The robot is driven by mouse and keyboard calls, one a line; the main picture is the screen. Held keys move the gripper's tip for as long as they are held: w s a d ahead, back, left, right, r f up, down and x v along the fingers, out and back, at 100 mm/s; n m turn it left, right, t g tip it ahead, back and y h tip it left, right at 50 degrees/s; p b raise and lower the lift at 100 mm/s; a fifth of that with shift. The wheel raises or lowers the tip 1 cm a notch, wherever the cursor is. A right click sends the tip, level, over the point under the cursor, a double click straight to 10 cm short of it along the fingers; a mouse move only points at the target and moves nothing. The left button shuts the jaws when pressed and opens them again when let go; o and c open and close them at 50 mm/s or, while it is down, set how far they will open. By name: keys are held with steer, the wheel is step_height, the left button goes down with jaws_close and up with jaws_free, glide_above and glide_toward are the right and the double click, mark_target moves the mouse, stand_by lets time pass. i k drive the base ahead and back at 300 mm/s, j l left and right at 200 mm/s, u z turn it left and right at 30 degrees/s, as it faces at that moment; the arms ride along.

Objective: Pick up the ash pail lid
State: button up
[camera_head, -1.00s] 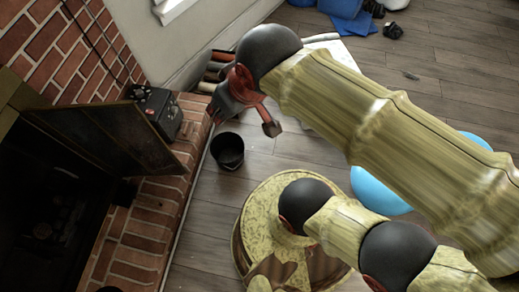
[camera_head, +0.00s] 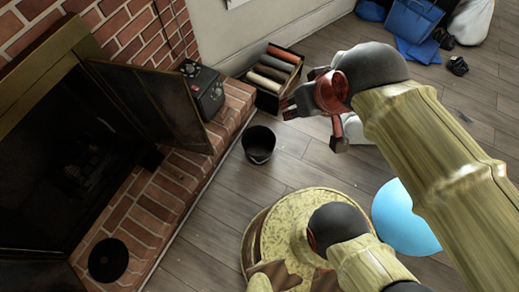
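The ash pail lid appears to be the round, flat black disc (camera_head: 108,260) lying on the brick hearth at the lower left, with a small raised spot at its middle. The black ash pail (camera_head: 258,145) stands on the wood floor just right of the hearth and looks open at the top. My gripper (camera_head: 314,126) is in the air at the upper middle, right of the pail and far from the disc. Its fingers are spread apart, with nothing seen between them.
An open fireplace door (camera_head: 155,105) juts out over the hearth (camera_head: 160,205). A dark box-like device (camera_head: 203,90) stands at the hearth's far end. A crate of logs (camera_head: 270,80) is by the wall. A blue ball (camera_head: 405,220) lies at right. Floor around the pail is clear.

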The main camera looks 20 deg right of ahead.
mark_target(108, 261)
steer(key=u, duration=2.6)
steer(key=z, duration=2.6)
steer(key=i+j+u, duration=0.1)
steer(key=u, duration=2.15)
steer(key=i+l+u, duration=0.2)
steer(key=i, duration=0.3)
steer(key=i+l+u, duration=0.15)
steer(key=i+l, duration=0.15)
steer(key=i, duration=0.15)
